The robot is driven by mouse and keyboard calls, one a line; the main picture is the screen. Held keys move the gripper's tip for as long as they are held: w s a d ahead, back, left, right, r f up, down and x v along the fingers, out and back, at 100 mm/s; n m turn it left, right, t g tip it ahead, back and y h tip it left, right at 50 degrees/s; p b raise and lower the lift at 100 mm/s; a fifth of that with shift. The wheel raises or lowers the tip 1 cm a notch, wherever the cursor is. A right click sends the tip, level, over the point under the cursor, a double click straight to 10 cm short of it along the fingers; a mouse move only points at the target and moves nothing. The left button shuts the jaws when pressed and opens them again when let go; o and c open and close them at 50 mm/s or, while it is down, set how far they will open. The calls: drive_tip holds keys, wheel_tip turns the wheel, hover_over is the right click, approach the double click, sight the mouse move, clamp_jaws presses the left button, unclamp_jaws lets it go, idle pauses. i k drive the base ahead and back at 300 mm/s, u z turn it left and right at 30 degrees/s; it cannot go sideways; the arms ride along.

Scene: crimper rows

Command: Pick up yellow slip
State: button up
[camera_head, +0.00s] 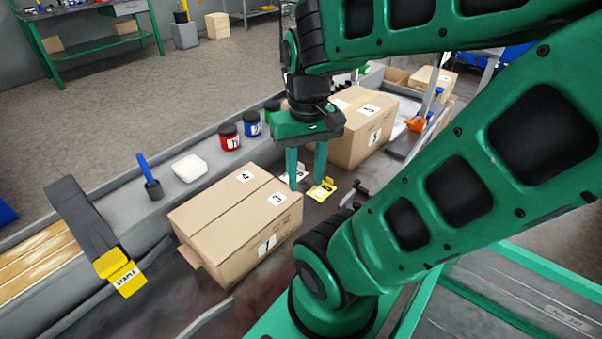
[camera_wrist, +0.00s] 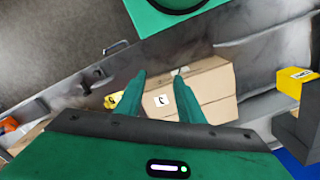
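The yellow slip (camera_head: 322,189) has a dark-printed pale label and lies on the grey surface between two cardboard boxes. In the wrist view a yellow piece (camera_wrist: 113,99), likely the same slip, shows left of the left finger, partly hidden. My gripper (camera_head: 306,181) points down with its two green fingers apart and nothing between them. In the head view its right fingertip overlaps the slip's upper left edge; I cannot tell the height gap. The gripper's fingers also show in the wrist view (camera_wrist: 160,80), in front of a box.
A cardboard box (camera_head: 228,222) stands close left of the slip; another box (camera_head: 357,127) stands behind it. A white slip (camera_head: 299,172) lies beside the fingers. A dark clamp-like tool (camera_head: 352,193) lies right of the slip. A yellow-ended stapler (camera_head: 118,268) sits at the left.

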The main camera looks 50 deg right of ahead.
sight(319, 193)
drive_tip(key=z, duration=0.5)
drive_tip(key=k, duration=1.25)
drive_tip(key=z, duration=0.6)
drive_tip(key=i, duration=1.05)
drive_tip(key=z, duration=0.4)
